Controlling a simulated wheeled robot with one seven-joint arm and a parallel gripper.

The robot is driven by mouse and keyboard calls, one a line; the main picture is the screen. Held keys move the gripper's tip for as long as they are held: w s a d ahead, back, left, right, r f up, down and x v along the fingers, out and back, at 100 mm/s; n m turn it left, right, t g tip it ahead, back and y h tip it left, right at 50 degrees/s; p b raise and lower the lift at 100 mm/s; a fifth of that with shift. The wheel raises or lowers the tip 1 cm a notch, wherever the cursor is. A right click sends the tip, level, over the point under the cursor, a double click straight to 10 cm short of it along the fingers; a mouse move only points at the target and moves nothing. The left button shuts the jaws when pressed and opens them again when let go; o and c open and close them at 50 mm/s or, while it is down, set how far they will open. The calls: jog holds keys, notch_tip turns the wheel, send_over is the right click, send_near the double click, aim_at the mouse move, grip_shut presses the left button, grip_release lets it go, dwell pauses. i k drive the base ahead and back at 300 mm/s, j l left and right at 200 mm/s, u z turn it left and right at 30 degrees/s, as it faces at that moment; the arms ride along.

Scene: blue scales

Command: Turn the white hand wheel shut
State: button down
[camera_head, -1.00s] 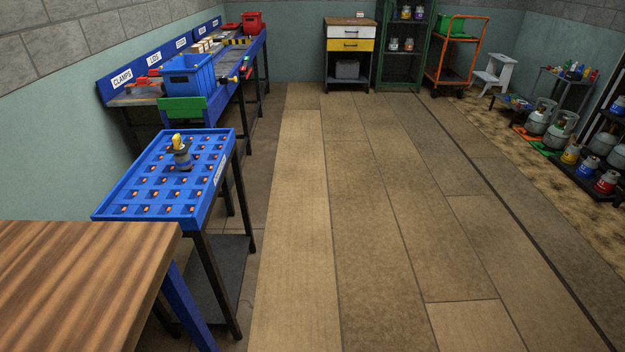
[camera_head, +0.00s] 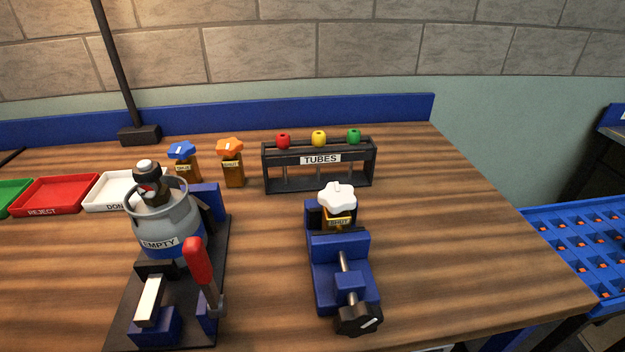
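The white hand wheel (camera_head: 337,196) is a lobed knob on top of a small brass-coloured valve block (camera_head: 340,220) with a label too small to read surely. The block sits in a blue vise (camera_head: 341,271) on the wooden bench, with the vise's black knob (camera_head: 358,318) toward me. The wheel's exact turn cannot be told. My gripper is not in view.
On the wooden bench (camera_head: 440,235), a grey cylinder marked EMPTY (camera_head: 172,225) stands in a clamp with a red handle (camera_head: 198,262), left of the vise. Behind are a TUBES rack (camera_head: 320,172), orange-topped (camera_head: 231,160) and blue-topped (camera_head: 184,160) valves. The bench right of the vise is clear.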

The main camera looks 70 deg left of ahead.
aim_at(337, 197)
jog(key=u, duration=1.5)
jog(key=i+l, duration=0.1)
jog(key=l, duration=0.25)
jog(key=i+l, duration=0.1)
jog(key=l, duration=0.3)
jog(key=i+l, duration=0.1)
jog(key=l, duration=0.25)
jog(key=i+j, duration=0.1)
jog(key=i+u, duration=0.05)
